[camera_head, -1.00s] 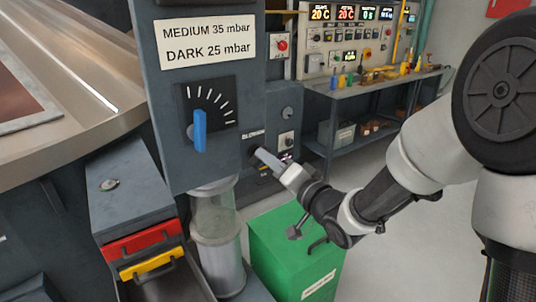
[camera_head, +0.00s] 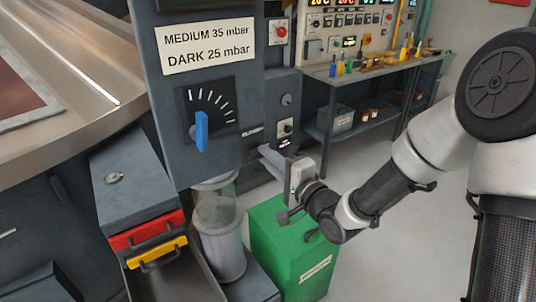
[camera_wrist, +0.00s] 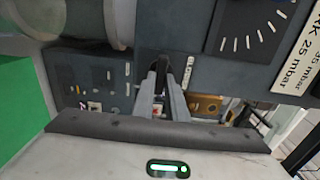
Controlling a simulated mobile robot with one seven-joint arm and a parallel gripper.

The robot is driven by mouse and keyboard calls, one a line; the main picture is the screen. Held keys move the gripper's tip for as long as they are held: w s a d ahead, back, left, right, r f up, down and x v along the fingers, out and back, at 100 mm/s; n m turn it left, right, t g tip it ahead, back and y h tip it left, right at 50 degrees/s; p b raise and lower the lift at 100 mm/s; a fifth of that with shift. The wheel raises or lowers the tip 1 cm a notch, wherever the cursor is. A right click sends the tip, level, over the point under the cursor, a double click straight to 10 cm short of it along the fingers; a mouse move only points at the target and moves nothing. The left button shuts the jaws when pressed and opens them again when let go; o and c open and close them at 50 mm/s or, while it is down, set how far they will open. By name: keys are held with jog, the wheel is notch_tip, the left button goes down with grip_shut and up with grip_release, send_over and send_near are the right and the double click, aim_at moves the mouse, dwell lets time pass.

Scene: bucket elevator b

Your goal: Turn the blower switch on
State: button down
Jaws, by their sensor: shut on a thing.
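The blower switch looks to be the small black knob (camera_wrist: 160,65) low on the grey cabinet face, under a small label that is hard to read. In the wrist view it sits between the fingertips of my gripper (camera_wrist: 163,82), which is shut on it. In the head view my gripper (camera_head: 266,153) reaches the cabinet from the right, and its fingers hide the knob. Which position the switch is in cannot be told.
A dial with a blue lever (camera_head: 201,131) is up and left of my gripper. A glass cylinder (camera_head: 217,207) stands below it. A green bin (camera_head: 290,248) is under my wrist. A side box with a small knob (camera_head: 287,99) is behind my gripper. Open floor lies right.

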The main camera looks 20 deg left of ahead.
dwell(0.4)
jog(key=c, duration=1.8)
grip_release()
jog(key=shift+o, duration=0.2)
jog(key=p+v, duration=1.3)
jog(key=v, duration=0.4)
jog(key=shift+s, duration=0.2)
jog(key=shift+d, duration=0.1)
